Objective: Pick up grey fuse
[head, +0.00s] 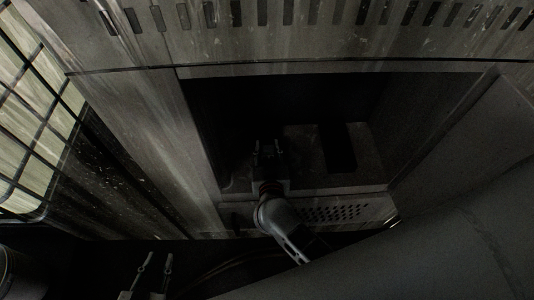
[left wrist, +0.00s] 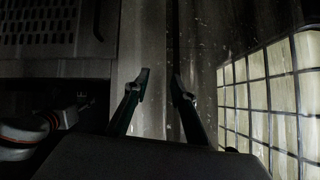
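My right gripper (head: 269,147) reaches into a dark recess (head: 205,125) in the cabinet, at the left end of a grey block (head: 305,150). Its two fingers look a little apart, but the gap between them is too dark to tell whether anything is held. I cannot make out a grey fuse in either view; the recess is deep in shadow. My left gripper (head: 159,256) is low at the left in the head view, outside the recess. In the left wrist view it (left wrist: 159,76) is open and empty.
The block has a dark slot (head: 338,148) right of my right gripper. A perforated panel (head: 340,212) lies below the recess and a slotted panel (head: 290,28) above. A barred window (head: 30,110) is at the far left. The recess walls stand close around my right arm.

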